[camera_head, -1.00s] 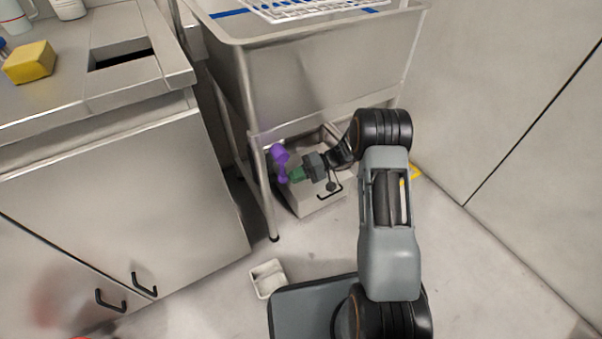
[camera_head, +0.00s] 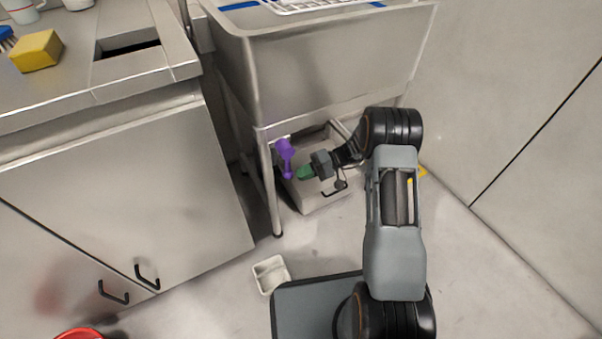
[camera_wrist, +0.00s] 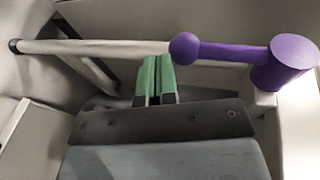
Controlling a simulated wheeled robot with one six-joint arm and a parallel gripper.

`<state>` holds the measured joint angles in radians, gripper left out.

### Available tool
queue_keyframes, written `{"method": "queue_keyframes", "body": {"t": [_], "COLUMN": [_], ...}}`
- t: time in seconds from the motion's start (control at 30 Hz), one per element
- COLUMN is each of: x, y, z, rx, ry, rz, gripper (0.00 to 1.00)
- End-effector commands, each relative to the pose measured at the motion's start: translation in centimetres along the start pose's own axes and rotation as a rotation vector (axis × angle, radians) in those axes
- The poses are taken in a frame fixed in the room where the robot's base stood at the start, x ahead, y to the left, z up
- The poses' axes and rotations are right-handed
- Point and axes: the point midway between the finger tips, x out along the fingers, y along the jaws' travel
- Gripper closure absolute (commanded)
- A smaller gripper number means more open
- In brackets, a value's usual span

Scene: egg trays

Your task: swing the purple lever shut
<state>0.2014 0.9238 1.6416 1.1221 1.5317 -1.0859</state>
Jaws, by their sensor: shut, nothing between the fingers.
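The purple lever (camera_head: 286,158) is under the steel sink, near its front left leg. In the wrist view the lever (camera_wrist: 232,52) has a thick round hub at the right and a bar running left to a ball end. My gripper (camera_head: 303,173) is just right of the lever in the head view, its green fingers pointing left. In the wrist view my gripper (camera_wrist: 155,66) has its two green fingers together and empty, left of and below the ball end. A small gap shows between the fingers and the ball. What the lever is mounted on is mostly hidden.
The sink (camera_head: 330,75) stands over the lever, with a leg (camera_head: 269,190) close by. A pale box (camera_head: 318,200) is below my gripper. A pale pipe or rail (camera_wrist: 95,47) crosses behind the fingers. A small white tray (camera_head: 270,275) lies on open floor.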

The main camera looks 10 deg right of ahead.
Motion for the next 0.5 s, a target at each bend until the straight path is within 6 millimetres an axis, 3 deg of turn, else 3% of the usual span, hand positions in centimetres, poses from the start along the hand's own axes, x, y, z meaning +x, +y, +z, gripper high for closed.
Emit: {"method": "queue_keyframes", "body": {"t": [0.2,0.5], "x": [-4.4,-8.9], "y": [1.8,4.2], "z": [0.0,0.1], "rx": [-0.002,-0.005], "ry": [0.012,0.009], "rz": [0.000,0.000], "gripper": [1.00,1.00]}}
